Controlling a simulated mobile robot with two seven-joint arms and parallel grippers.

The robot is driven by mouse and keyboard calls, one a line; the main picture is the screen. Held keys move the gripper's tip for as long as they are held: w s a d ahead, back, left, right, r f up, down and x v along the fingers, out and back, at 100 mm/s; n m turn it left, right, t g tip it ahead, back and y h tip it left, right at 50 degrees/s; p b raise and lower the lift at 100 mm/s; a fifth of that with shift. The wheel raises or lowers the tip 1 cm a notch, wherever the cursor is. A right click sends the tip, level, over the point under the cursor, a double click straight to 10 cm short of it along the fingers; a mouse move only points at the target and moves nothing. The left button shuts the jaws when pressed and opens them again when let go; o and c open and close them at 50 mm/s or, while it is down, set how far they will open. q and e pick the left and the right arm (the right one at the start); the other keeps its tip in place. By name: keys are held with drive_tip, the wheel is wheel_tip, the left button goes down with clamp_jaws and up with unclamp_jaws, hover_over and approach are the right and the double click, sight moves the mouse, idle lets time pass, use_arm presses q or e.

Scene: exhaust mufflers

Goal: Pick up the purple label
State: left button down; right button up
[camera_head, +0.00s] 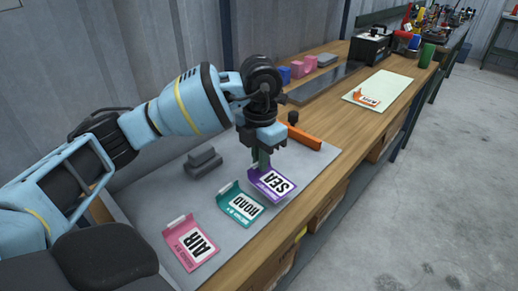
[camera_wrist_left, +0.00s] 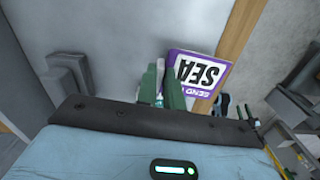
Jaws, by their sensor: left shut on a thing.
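The purple label (camera_head: 271,184) has a white panel reading SEA and stands at the far end of the row of labels on the grey mat (camera_head: 225,188). It also shows in the left wrist view (camera_wrist_left: 200,74), just beyond the fingers. My left gripper (camera_head: 262,158) points down over the label's back edge. Its green fingers (camera_wrist_left: 161,90) are closed together on that edge, and the exact contact is partly hidden. I cannot tell whether the label touches the mat. My right gripper is not in view.
A teal label (camera_head: 240,206) and a pink label (camera_head: 191,243) lie nearer on the mat. Grey blocks (camera_head: 203,162) sit behind them. An orange-handled tool (camera_head: 303,137) lies beyond my gripper. An orange label (camera_head: 366,99) lies on a pale green mat (camera_head: 393,89) farther along the wooden bench.

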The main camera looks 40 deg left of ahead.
use_arm(q)
drive_tip(key=s+d, duration=0.4)
drive_tip(key=s, duration=0.1)
drive_tip(key=s+d+r, duration=0.1)
drive_tip(key=s+d, duration=0.1)
drive_tip(key=d, duration=0.1)
drive_tip(key=shift+s, duration=0.35)
drive_tip(key=shift+s, duration=0.1)
